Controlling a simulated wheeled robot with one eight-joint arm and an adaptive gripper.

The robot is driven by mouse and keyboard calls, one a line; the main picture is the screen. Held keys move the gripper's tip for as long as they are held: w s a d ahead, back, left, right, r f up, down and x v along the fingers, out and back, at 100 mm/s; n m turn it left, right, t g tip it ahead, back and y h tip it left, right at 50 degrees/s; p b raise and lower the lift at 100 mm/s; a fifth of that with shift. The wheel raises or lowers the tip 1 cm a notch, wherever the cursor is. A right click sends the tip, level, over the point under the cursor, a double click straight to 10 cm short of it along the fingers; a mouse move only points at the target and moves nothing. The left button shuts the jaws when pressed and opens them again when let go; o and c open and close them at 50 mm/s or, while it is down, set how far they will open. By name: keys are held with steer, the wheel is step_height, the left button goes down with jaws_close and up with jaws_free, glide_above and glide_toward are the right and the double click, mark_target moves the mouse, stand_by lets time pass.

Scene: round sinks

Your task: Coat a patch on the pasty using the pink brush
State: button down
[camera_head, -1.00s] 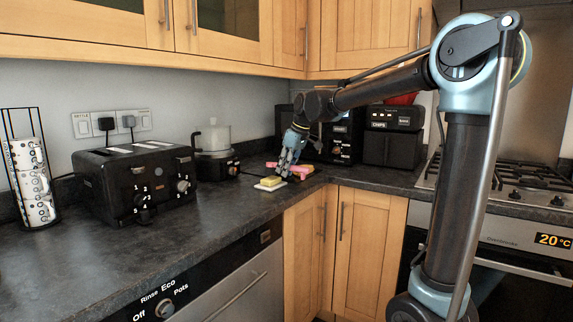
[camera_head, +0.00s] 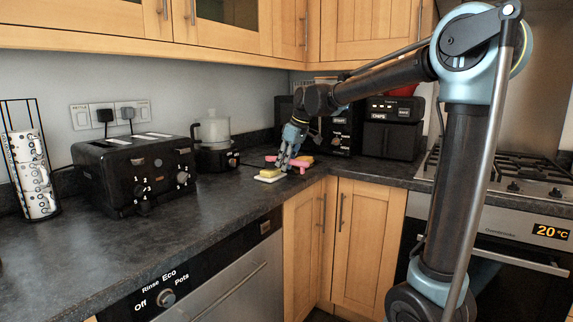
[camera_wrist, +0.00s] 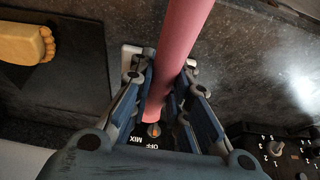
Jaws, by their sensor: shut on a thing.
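The pasty (camera_wrist: 25,43) is yellow-brown with a crimped edge. It lies on a dark slab at the upper left of the wrist view. In the head view, a small brown shape beyond the gripper looks like the pasty (camera_head: 307,159). My gripper (camera_head: 287,170) is low over the counter's far corner. Its fingers (camera_wrist: 162,110) are shut on the pink brush (camera_wrist: 180,50), whose thick handle runs up out of the wrist view. The pink brush (camera_head: 298,163) also shows at the gripper in the head view. Its bristles cannot be made out.
A yellow block (camera_head: 268,173) on a white dish (camera_head: 262,180) sits just left of the gripper. A white-topped blender (camera_head: 215,145) and black toaster (camera_head: 130,180) stand farther left. Black appliances (camera_head: 392,130) stand behind, right. The counter front left (camera_head: 130,245) is clear.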

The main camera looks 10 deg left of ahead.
steer(key=shift+f, duration=0.5)
stand_by(1.3)
steer(key=shift+r, duration=0.1)
steer(key=shift+r, duration=3.45)
steer(key=shift+s, duration=0.1)
